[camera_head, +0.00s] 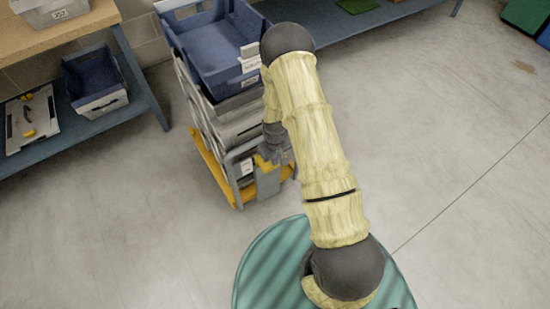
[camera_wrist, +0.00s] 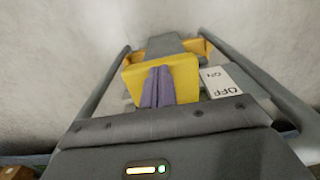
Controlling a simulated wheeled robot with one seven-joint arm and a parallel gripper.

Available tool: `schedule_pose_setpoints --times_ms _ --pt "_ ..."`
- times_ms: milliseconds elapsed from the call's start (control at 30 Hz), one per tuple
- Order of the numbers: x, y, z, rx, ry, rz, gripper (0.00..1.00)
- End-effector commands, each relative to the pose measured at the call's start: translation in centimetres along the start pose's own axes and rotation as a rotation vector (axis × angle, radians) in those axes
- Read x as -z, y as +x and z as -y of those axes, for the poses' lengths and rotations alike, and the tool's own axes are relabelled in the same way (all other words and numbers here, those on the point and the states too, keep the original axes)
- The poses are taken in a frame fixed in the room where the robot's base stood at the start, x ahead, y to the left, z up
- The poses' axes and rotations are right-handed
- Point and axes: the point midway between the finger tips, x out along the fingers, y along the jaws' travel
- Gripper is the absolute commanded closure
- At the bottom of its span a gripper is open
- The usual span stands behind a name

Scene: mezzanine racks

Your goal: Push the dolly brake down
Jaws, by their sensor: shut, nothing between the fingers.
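The dolly (camera_head: 234,196) has an orange-yellow base and a grey frame, and carries a stack of grey and blue bins. In the head view the yellow pedal (camera_head: 264,162) shows at the dolly's near end. My gripper (camera_wrist: 158,72) is shut and empty, its two purple-grey fingers together in front of the pedal face. Whether they touch it I cannot tell. In the head view my arm hides part of the dolly's right side.
A bench with a blue lower shelf (camera_head: 88,128) stands left, holding a grey-blue bin (camera_head: 97,104) and a tool board. Another blue shelf (camera_head: 345,24) runs along the back. The grey floor (camera_head: 460,130) is clear to the right and in front of the dolly.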

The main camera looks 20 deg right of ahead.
Motion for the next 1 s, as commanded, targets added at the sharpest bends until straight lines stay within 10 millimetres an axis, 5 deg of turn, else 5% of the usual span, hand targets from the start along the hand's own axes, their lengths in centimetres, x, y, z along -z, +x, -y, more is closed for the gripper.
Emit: schedule_pose_setpoints --times_ms 200,333,767,1000 --pt "-0.1 3.9 0.0 0.001 -0.001 0.002 1.00" --pt "-0.1 4.7 0.0 0.000 -0.001 0.001 1.00" --pt "-0.2 4.5 0.1 0.001 0.000 0.002 1.00" --pt "-0.1 1.9 0.1 0.000 0.000 0.000 1.00"
